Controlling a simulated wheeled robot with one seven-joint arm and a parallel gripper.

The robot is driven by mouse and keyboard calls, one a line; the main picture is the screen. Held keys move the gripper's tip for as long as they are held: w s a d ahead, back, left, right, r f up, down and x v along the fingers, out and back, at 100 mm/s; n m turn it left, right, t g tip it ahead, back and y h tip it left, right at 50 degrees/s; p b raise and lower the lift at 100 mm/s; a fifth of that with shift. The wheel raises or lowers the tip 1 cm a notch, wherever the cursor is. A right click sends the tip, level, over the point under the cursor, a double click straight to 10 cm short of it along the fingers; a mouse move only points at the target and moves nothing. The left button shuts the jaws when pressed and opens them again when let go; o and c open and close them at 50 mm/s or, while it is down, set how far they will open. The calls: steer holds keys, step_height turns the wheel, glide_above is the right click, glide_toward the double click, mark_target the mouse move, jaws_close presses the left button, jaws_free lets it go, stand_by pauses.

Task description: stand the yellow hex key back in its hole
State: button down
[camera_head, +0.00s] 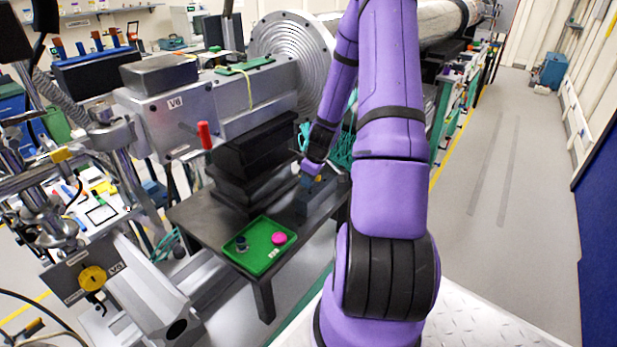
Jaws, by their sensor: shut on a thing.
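My purple arm reaches down to the dark table. My gripper (309,178) is small and partly hidden at its far right side, just above a dark grey block (318,204). A small yellow bit, probably the yellow hex key (319,178), shows at the fingertips, and the gripper is shut on it. The key's shaft is not clear, so I cannot tell whether its lower end is in a hole or above one. The holes in the block are too small to make out.
A green tray (247,262) at the table's front holds a pink round piece (279,238) and a dark blue piece (241,243). Black stacked blocks (250,165) stand left of my gripper. Teal cables (342,140) hang behind it. The table (197,226) is bare left of the tray.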

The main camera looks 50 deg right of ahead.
steer(key=shift+f, duration=0.8)
steer(key=c, duration=1)
jaws_free()
steer(key=v, duration=1)
steer(key=shift+s+d+r, duration=0.1)
steer(key=shift+s+r, duration=0.05)
steer(key=shift+r, duration=0.2)
